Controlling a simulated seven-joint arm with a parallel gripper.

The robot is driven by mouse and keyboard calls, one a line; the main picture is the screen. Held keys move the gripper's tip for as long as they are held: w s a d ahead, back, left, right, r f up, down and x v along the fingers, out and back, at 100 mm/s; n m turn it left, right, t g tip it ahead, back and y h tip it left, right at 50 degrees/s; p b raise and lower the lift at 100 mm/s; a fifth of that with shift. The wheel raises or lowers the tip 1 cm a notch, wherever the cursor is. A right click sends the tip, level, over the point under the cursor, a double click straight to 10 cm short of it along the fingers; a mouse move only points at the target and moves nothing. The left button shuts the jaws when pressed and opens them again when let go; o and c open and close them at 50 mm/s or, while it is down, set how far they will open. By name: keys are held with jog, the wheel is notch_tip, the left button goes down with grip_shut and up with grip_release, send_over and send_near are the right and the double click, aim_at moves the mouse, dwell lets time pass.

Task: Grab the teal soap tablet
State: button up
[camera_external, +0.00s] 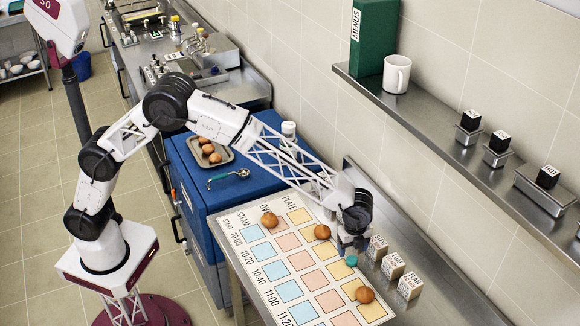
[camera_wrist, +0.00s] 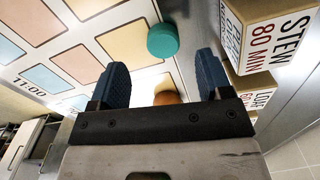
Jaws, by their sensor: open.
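The teal soap tablet (camera_external: 351,260) is a small round disc on the printed chart (camera_external: 250,222), close to the small labelled boxes. In the wrist view the tablet (camera_wrist: 163,40) shows whole, just beyond my fingertips and roughly centred between their lines. My gripper (camera_external: 346,244) is low over the chart, right beside the tablet in the external view. In the wrist view my gripper (camera_wrist: 161,72) has its two blue fingers wide apart, with nothing held. I cannot tell the exact height of the fingertips above the tablet.
The stew box (camera_external: 376,248), loaf box (camera_external: 393,265) and flan box (camera_external: 410,285) stand close on the right. Brown buns sit on the chart, one (camera_external: 365,295) near the tablet. A steel shelf (camera_external: 440,120) juts from the wall above.

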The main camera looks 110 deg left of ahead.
aim_at(352, 259)
jog(key=shift+w+f, duration=0.2)
jog(key=shift+f, duration=2.4)
jog(key=c, duration=1)
jog(key=shift+r, duration=0.15)
jog(key=shift+r, duration=1.55)
jog(key=shift+s+r, duration=0.15)
jog(key=shift+s, duration=0.15)
jog(key=s, duration=0.5)
jog(key=s+d+r, duration=0.1)
jog(key=s, duration=0.4)
jog(key=s+d, duration=0.1)
jog(key=s, duration=0.4)
jog(key=shift+s+d+r, duration=0.15)
